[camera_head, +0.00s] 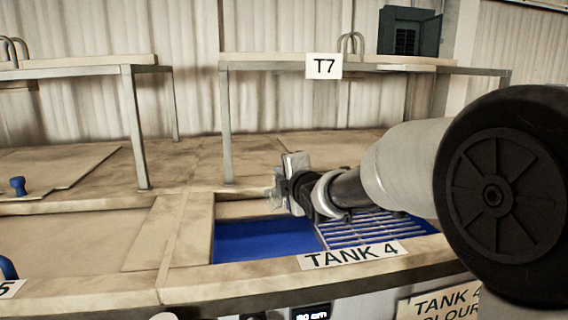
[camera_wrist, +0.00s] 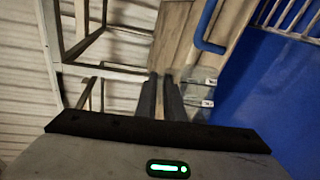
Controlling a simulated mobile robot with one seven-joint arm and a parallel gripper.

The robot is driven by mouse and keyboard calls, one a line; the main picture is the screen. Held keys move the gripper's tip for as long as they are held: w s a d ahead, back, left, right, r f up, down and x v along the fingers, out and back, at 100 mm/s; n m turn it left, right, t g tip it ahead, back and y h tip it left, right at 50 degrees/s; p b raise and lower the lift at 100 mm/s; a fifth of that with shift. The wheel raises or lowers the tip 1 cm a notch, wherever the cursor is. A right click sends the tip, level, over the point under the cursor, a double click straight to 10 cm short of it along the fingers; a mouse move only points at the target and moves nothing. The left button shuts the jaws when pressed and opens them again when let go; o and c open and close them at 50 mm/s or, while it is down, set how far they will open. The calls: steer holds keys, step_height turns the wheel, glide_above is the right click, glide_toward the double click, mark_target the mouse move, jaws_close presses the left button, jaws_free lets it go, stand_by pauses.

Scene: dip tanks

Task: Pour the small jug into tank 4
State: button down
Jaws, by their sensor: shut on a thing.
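Tank 4 (camera_head: 222,227) is an open tank with blue inside, behind the label "TANK 4" (camera_head: 352,255). Its blue interior also shows at the right of the wrist view (camera_wrist: 280,95). A metal grate (camera_head: 365,229) covers its right part. My gripper (camera_head: 284,187) is above the back of the tank's open left part. It is shut on the small jug (camera_head: 278,198), which is clear and hard to make out. In the wrist view the jug (camera_wrist: 197,88) shows beside the finger tips, with small pale labels. I cannot tell its tilt or what is in it.
A raised bench marked T7 (camera_head: 323,66) stands behind the tank on metal legs (camera_head: 226,125). Another raised bench (camera_head: 85,70) is at the left. A flat lid (camera_head: 60,165) with a blue knob (camera_head: 18,186) lies left. A blue bent bar (camera_wrist: 204,30) shows near the tank.

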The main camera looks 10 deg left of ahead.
steer(key=shift+w+d+r+m+g+p, duration=0.2)
steer(key=shift+w+d+m+g+p, duration=0.3)
steer(key=shift+p, duration=2.8)
steer(key=shift+w+m+p, duration=0.2)
steer(key=shift+m+p, duration=0.2)
steer(key=shift+p, duration=0.85)
steer(key=m+p, duration=0.1)
steer(key=p, duration=0.5)
steer(key=shift+w+d+g, duration=0.3)
steer(key=shift+w+g, duration=0.1)
steer(key=f+m+g+y+p, duration=0.1)
steer(key=m+g, duration=0.1)
steer(key=m, duration=0.1)
steer(key=w+d+f+m+g+y+p, duration=0.1)
steer(key=m+g+p, duration=0.1)
steer(key=m, duration=0.1)
steer(key=w+f+m+g+y+p, duration=0.1)
steer(key=m+g+y+p, duration=0.1)
steer(key=m, duration=0.1)
steer(key=shift+w+d+f+g, duration=0.1)
steer(key=shift+d+f+g, duration=0.1)
steer(key=shift+g, duration=0.1)
